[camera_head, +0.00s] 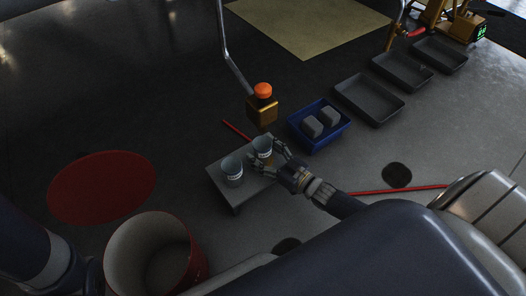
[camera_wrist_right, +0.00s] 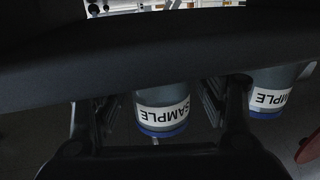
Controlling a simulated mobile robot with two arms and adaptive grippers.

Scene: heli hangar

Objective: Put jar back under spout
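Two grey jars with white labels stand on a small grey table (camera_head: 222,186). The right-hand jar (camera_head: 262,146) stands near the spout, a gold block with an orange cap (camera_head: 262,103) on a bent pipe. The other jar (camera_head: 232,172) stands at the table's left. My right gripper (camera_head: 268,160) is at the right-hand jar. In the right wrist view a jar labelled SAMPLE (camera_wrist_right: 163,112) is between the open fingers (camera_wrist_right: 162,112), with gaps on both sides. The second jar (camera_wrist_right: 270,95) shows right of them. My left gripper is out of view.
A blue bin (camera_head: 322,140) with two grey blocks stands right of the spout. Several empty grey trays (camera_head: 368,112) run to the upper right. A red bucket (camera_head: 190,268) stands at the lower left, near a red floor disc (camera_head: 102,187). Red rods lie on the floor.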

